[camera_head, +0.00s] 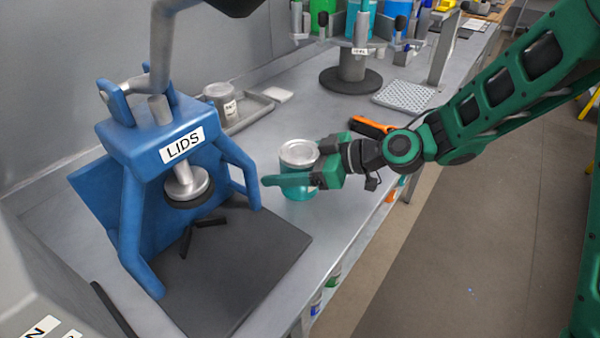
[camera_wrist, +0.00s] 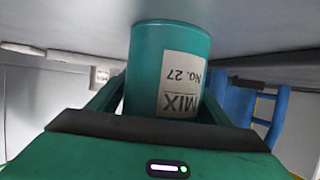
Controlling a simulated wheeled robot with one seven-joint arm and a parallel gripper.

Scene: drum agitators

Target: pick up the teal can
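The teal can (camera_head: 299,193) stands upright on the grey counter, with a silver top and its lower body showing in the head view. In the wrist view the can (camera_wrist: 150,70) appears upside down, with a label reading "MIX No. 27". My green gripper (camera_head: 300,163) is level with the can's side, one finger across its front and the other on its far side. In the wrist view both fingers (camera_wrist: 163,103) flank the can closely. I cannot tell whether they press on it. The can hides part of the far finger.
A blue lid press (camera_head: 130,145) marked "LIDS" stands left of the can on a dark mat (camera_head: 255,265). Behind are a grey tray (camera_head: 255,108) with a metal tin (camera_head: 218,92), a round black stand (camera_head: 350,80) and a perforated white plate (camera_head: 403,96). An orange-and-black tool (camera_head: 370,127) lies behind my gripper.

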